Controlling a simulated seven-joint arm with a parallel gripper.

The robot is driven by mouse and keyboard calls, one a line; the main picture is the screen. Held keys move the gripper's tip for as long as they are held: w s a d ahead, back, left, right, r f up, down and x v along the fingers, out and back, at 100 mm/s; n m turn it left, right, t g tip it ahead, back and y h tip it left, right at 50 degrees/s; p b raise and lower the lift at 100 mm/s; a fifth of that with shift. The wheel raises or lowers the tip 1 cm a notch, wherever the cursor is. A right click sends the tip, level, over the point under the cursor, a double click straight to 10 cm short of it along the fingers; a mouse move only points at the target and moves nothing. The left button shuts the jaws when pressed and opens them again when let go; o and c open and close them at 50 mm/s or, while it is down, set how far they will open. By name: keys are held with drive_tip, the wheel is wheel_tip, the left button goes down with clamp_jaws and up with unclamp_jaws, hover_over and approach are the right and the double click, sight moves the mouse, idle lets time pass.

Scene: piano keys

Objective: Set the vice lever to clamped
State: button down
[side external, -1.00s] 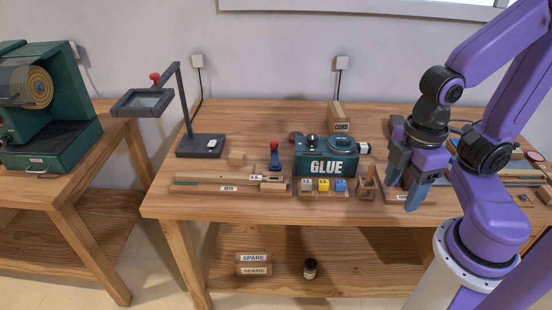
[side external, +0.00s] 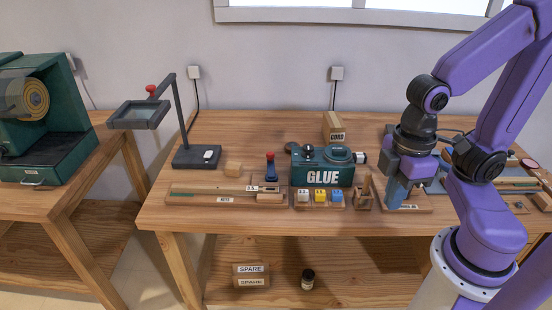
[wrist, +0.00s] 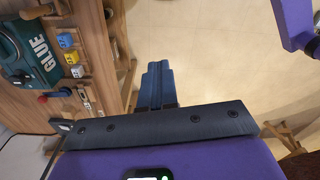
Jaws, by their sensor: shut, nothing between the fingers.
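My gripper (side external: 398,192) is shut and empty, with its blue-grey fingers pointing down over a labelled wooden base (side external: 415,208) at the right part of the bench. In the wrist view, its fingers (wrist: 157,85) are together, with nothing between them.
Yellow, white and blue blocks (side external: 320,196) sit before the glue box, beside a small wooden holder (side external: 364,194). A magnifier stand (side external: 196,156) is at the back left. A long wooden rail (side external: 205,195) lies along the front. Bare bench (side external: 240,130) shows at the back.

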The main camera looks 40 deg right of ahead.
drive_tip(key=w+a+f+m+y, duration=0.2)
drive_tip(key=w+m+y, duration=0.2)
drive_tip(key=w+m, duration=1.75)
drive_tip(key=w+d+f+m+t, duration=0.1)
drive_tip(key=w+d+f+m, duration=0.1)
drive_tip(key=w+d+m, duration=0.3)
drive_tip(key=w+d+f+m+t, duration=0.1)
drive_tip(key=w+d+f+m, duration=0.2)
drive_tip(key=w+d+m, duration=0.2)
drive_tip(key=w+d+f+m+t+y, duration=0.1)
drive_tip(key=w+d+f+m+t, duration=0.1)
drive_tip(key=w+d+m, duration=0.3)
drive_tip(key=shift+w+d+f, duration=0.2)
drive_tip(key=shift+w+d, duration=0.95)
drive_tip(key=shift+d, duration=0.3)
drive_tip(key=shift+w+d+f, duration=0.2)
drive_tip(key=shift+w+d, duration=0.9)
drive_tip(key=shift+d, duration=0.3)
approach(272, 166)
drive_tip(key=w+f, duration=0.1)
drive_tip(key=w, duration=0.1)
drive_tip(key=w+f, duration=0.2)
drive_tip(key=shift+d, duration=0.15)
